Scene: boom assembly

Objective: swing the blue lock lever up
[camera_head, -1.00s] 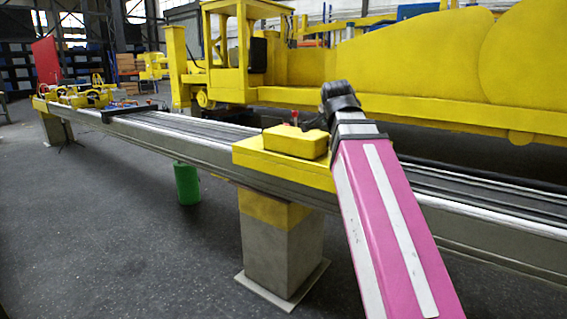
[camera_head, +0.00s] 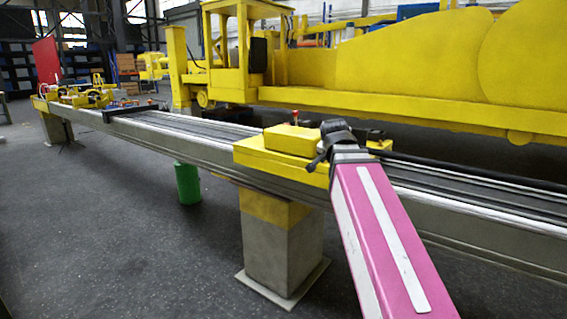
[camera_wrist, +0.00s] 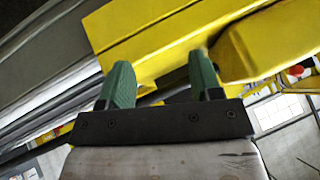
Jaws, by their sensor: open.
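I cannot make out a blue lock lever in either view. My gripper shows in the wrist view (camera_wrist: 160,68) as two green fingers, apart, with nothing between them. Past the fingertips lies a flat yellow plate (camera_wrist: 130,28), with a raised yellow block (camera_wrist: 265,45) at the right. In the head view the yellow base (camera_head: 265,160) sits on the long rail and carries the yellow block (camera_head: 290,140). My dark wrist is over the right end of this base, and my pink arm hides part of the rail. The fingers cannot be told clearly there.
A red knob (camera_head: 295,116) stands behind the block, and another red-topped part (camera_head: 376,127) stands right of my wrist. The grey rail (camera_head: 180,145) runs far left to a yellow assembly (camera_head: 80,95). A large yellow machine (camera_head: 400,60) stands behind. A green cylinder (camera_head: 187,183) is under the rail.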

